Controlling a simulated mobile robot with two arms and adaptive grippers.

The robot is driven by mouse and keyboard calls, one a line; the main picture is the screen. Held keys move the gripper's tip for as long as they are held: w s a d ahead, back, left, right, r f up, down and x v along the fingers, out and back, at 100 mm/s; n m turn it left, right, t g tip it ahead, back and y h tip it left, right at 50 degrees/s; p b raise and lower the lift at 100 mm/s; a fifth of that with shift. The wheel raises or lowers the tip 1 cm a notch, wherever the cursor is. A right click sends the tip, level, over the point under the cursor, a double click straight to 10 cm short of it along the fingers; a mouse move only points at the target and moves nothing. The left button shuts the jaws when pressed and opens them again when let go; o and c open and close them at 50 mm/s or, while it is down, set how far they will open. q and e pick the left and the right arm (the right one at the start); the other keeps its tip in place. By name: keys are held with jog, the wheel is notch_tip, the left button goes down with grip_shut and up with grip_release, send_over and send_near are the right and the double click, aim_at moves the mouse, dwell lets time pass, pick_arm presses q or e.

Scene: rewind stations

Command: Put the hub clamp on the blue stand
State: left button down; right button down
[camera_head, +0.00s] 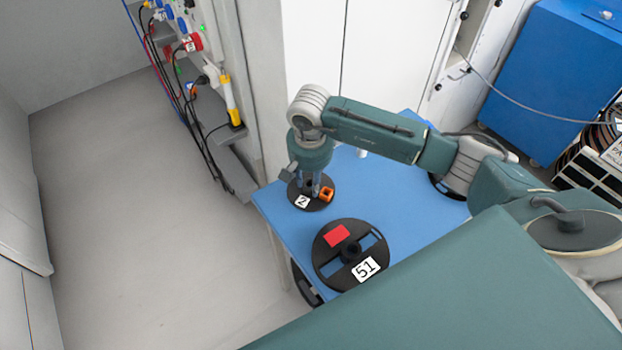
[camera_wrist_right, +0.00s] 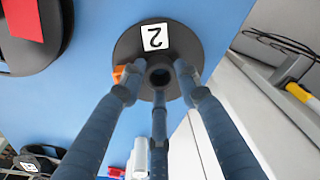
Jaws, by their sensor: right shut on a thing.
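The hub clamp (camera_head: 314,206) is a round black disc with a central hub, a white label "2" and an orange block at its side. It lies flat at the far left corner of the blue stand (camera_head: 395,208), a blue-topped table; I cannot tell whether it touches the top. It also shows in the right wrist view (camera_wrist_right: 184,52). My right gripper (camera_head: 312,190) points down and is shut on the clamp's hub, with its fingers around it in the right wrist view (camera_wrist_right: 160,78). My left gripper is not in view.
A black reel (camera_head: 324,262) marked "51" with a red label lies near the stand's front left edge. Another dark round thing (camera_head: 441,187) is partly hidden behind my arm. A cable panel (camera_head: 205,60) stands beyond the left corner. Open floor (camera_head: 150,220) lies left.

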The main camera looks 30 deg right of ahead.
jog(key=c, duration=1.3)
grip_release()
jog(key=shift+f, duration=0.1)
jog(key=shift+o, duration=0.2)
notch_tip(320, 180, up, 12)
jog(key=s+b, duration=0.1)
jog(key=b, duration=0.2)
jog(key=shift+a, duration=0.35)
